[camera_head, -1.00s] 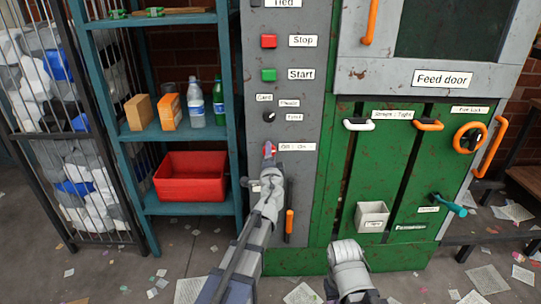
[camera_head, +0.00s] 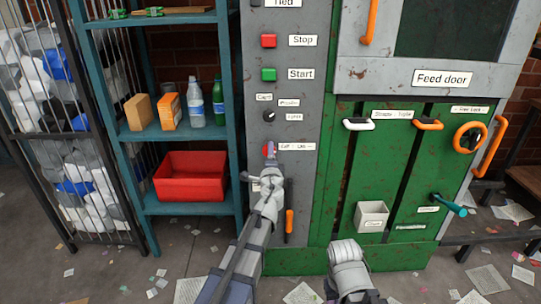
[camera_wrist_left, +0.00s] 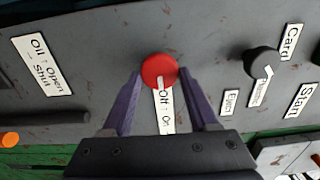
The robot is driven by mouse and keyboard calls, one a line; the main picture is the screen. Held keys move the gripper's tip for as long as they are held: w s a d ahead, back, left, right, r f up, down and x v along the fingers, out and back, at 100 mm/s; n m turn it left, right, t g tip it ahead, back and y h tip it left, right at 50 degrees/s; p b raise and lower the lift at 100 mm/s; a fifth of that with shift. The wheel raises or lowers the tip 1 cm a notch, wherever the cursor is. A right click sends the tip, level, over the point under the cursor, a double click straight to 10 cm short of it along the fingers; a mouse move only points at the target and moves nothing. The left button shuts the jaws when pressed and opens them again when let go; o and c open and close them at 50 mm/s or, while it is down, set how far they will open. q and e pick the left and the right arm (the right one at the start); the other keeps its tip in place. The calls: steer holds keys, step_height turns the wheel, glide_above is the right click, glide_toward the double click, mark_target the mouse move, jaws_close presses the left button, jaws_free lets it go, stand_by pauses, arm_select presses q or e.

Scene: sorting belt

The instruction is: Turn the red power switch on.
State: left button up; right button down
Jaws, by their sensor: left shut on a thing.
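The red power switch (camera_wrist_left: 159,71) is a round knob on the grey panel. In the wrist view it sits between the two purple fingers of my left gripper (camera_wrist_left: 160,92), which is shut on it. A pale mark on its face points towards the "Off : On" label (camera_wrist_left: 166,111). In the head view the switch (camera_head: 269,149) is small and partly covered by my left gripper (camera_head: 269,160); its label (camera_head: 297,147) is to its right.
The green Start button (camera_head: 269,74), red Stop button (camera_head: 269,41) and a black selector knob (camera_head: 269,115) are above the switch. An orange handle (camera_head: 290,222) is below it. A blue shelf (camera_head: 190,134) with a red bin (camera_head: 190,178) stands close on the left.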

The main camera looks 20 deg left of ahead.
arm_select(q)
steer(key=o, duration=1.4)
steer(key=shift+c, duration=0.2)
steer(key=shift+s, duration=0.15)
steer(key=v, duration=0.7)
steer(key=shift+s, duration=0.3)
steer(key=shift+d, duration=0.15)
